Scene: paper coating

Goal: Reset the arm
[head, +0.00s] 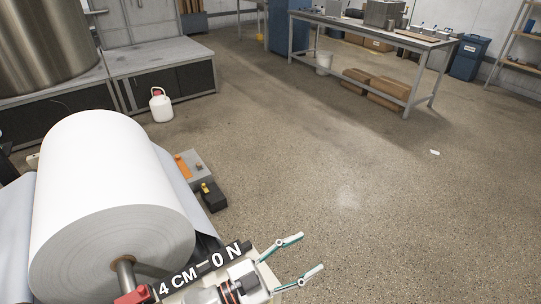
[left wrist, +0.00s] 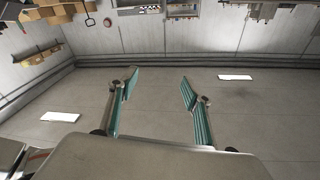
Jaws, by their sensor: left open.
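My left gripper (head: 301,256) shows at the bottom of the head view, to the right of the large white paper roll (head: 110,170). Its two fingers are spread apart with nothing between them, over the bare floor. My right gripper is in neither view.
A grey control box (head: 195,168) and a small dark box (head: 213,197) sit beside the roll. A white jug (head: 161,105) stands near a cabinet (head: 165,60). A workbench (head: 372,32) stands at the back. The floor (head: 330,170) between is mostly clear.

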